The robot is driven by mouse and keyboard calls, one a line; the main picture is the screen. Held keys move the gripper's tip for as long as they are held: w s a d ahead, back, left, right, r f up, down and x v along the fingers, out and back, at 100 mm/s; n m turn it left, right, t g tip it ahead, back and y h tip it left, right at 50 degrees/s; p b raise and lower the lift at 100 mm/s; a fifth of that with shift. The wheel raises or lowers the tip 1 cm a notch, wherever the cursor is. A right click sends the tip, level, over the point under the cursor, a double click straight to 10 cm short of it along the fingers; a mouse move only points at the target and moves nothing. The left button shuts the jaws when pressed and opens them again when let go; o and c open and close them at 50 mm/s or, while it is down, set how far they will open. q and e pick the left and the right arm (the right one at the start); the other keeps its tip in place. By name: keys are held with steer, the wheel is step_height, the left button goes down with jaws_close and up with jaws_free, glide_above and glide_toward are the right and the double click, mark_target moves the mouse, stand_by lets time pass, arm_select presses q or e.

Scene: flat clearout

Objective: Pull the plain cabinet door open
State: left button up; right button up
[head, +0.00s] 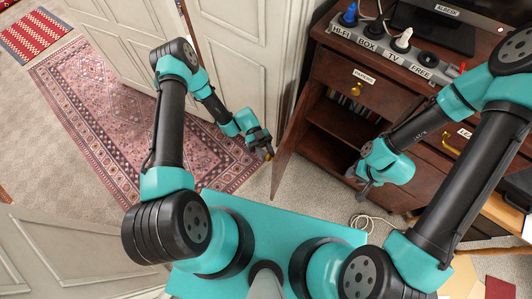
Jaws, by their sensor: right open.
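The plain cabinet door (290,150) is a dark brown panel on the left side of the wooden cabinet (322,68). It stands swung out towards me, and the shelf compartment (335,125) behind it shows. My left gripper (267,153) is at the door's left face, close to its free edge. A small brass-coloured spot shows at its fingertips; whether they touch or grip anything is too small to tell. My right gripper (362,187) is open and appears empty, in front of the cabinet's lower part.
A labelled drawer (350,75) with a brass knob is above the compartment. A power strip (385,50) with plugs and a screen (440,25) stand on top. White panelled doors (240,50) are left of the cabinet. A cable (370,222) lies on the carpet.

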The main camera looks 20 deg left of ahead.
arm_select(q)
steer(key=o, duration=0.4)
steer(key=shift+r, duration=0.15)
step_height(320, 180, up, 4)
steer(key=shift+s+f, duration=0.1)
steer(key=shift+f, duration=0.15)
steer(key=o, duration=0.4)
steer(key=s, duration=0.2)
steer(key=s+d, duration=0.1)
steer(key=s, duration=0.1)
steer(key=s+d, duration=0.1)
steer(key=s, duration=0.2)
steer(key=shift+r, duration=0.15)
steer(key=s+d, duration=0.1)
steer(key=s, duration=0.4)
steer(key=s+d+r, duration=0.1)
steer(key=s, duration=0.2)
steer(key=shift+s+d, duration=0.1)
steer(key=shift+d, duration=0.2)
steer(key=c, duration=0.4)
